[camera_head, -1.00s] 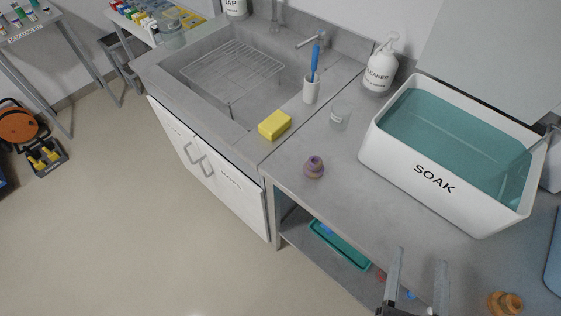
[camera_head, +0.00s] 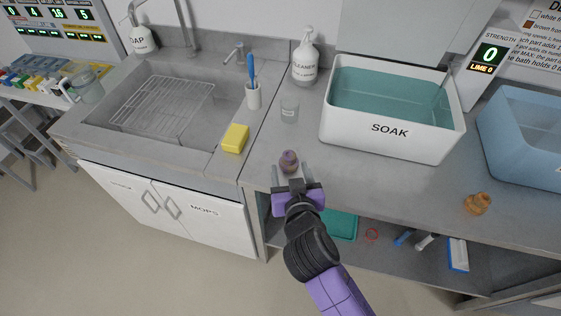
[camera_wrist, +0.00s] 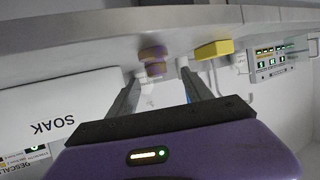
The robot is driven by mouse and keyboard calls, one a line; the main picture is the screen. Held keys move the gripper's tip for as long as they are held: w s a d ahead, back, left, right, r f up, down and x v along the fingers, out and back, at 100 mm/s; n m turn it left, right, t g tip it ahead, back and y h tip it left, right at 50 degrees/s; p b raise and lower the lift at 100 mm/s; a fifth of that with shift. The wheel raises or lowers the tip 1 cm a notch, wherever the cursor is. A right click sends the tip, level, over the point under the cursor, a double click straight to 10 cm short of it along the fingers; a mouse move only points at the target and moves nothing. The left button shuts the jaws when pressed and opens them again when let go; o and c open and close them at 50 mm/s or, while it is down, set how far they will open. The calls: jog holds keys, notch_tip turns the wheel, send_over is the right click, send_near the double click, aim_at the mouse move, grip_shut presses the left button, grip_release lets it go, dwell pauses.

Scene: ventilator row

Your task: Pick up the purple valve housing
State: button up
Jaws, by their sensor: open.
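The purple valve housing (camera_head: 289,160) stands on the grey counter near its front edge, in front of the small clear beaker. It has a mauve body with a tan band. My gripper (camera_head: 289,174) is open, at the counter's front edge, just on the near side of the housing. In the wrist view, which is turned over, the housing (camera_wrist: 153,60) shows beyond and between the two finger tips (camera_wrist: 161,70). I cannot tell whether the fingers touch it; nothing is held.
A white SOAK tub (camera_head: 390,147) of teal liquid stands to the right, with an orange housing (camera_head: 477,203) in front. A beaker (camera_head: 289,110), yellow sponge (camera_head: 235,138), brush cup (camera_head: 253,97) and cleaner bottle (camera_head: 305,62) stand behind or left. A shelf with a green tray (camera_head: 341,226) lies below.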

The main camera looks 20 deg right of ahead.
aim_at(290, 161)
jog(key=x, duration=0.2)
jog(key=p+x, duration=0.1)
jog(key=x, duration=0.1)
jog(key=p+x, duration=0.1)
jog(key=x, duration=0.2)
jog(key=shift+d+f, duration=0.1)
jog(key=shift+d, duration=0.2)
jog(key=shift+c, duration=0.2)
grip_shut()
notch_tip(290, 161, up, 20)
jog(key=shift+b, duration=0.35)
